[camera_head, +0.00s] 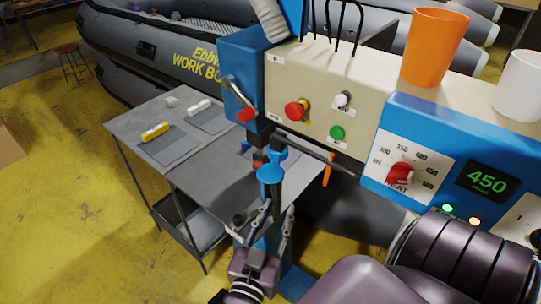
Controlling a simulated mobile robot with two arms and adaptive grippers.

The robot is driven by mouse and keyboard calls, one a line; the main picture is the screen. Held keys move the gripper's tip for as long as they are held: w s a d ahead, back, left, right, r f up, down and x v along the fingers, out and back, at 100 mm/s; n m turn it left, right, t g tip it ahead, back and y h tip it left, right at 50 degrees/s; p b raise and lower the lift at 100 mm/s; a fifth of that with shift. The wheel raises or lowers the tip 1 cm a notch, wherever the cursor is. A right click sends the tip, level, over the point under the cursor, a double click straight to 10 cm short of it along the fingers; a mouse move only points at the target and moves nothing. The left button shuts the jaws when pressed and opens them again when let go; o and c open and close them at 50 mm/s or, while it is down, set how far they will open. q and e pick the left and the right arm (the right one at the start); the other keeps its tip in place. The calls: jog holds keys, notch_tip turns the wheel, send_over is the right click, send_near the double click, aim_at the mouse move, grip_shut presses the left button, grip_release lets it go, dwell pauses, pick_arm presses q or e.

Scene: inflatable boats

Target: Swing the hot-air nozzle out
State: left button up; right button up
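The hot-air welding machine stands in the middle and right, with a blue and beige housing (350,128). A dark metal tube (312,147) runs across below its button panel, with a blue clamp (277,151) near its left end; it may be part of the hot-air nozzle, but I cannot tell for sure. A round blue cap (271,174) tops a dark upright below the clamp. Contact is unclear.
A grey side table (135,130) at left holds a yellow tool (155,132) and white pieces. An orange cup (432,48) and a white cup (520,86) stand on the machine. The heat display (487,181) reads 450. Grey boats lie behind.

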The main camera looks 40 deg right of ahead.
pick_arm(q)
jog(key=v, duration=1.1)
jog(key=shift+f, duration=0.1)
jog(key=w+a+f+n+y+b, duration=0.15)
jog(key=a+f, duration=0.25)
jog(key=f, duration=0.7)
jog(key=w+a+f+n+y, duration=0.1)
jog(key=w+a+f+y, duration=0.3)
jog(key=f, duration=0.6)
jog(key=w+a+f+n+y+b, duration=0.15)
jog(key=a+f, duration=0.35)
jog(key=f, duration=0.6)
jog(key=s+a+f+g+y, duration=0.2)
jog(key=a+f+y, duration=0.1)
jog(key=a+f, duration=0.6)
jog(key=s+a+f+n+g+y+b, duration=0.1)
jog(key=s+a+f+n+g+y, duration=0.1)
jog(key=s+a+f, duration=0.6)
jog(key=s+a+f+n+g+y+b, duration=0.1)
jog(key=s+a+f+y, duration=0.1)
jog(key=s+a+f, duration=0.55)
jog(key=s+a+f+n+g, duration=0.1)
jog(key=s+a+f, duration=0.2)
jog(key=s, duration=0.3)
jog(key=s+a+f+n+g+y, duration=0.1)
jog(key=s+a+f+g, duration=0.1)
jog(key=s+a+f, duration=0.2)
jog(key=shift+s+f+b, duration=0.35)
jog(key=shift+s+f, duration=0.2)
jog(key=shift+s, duration=0.6)
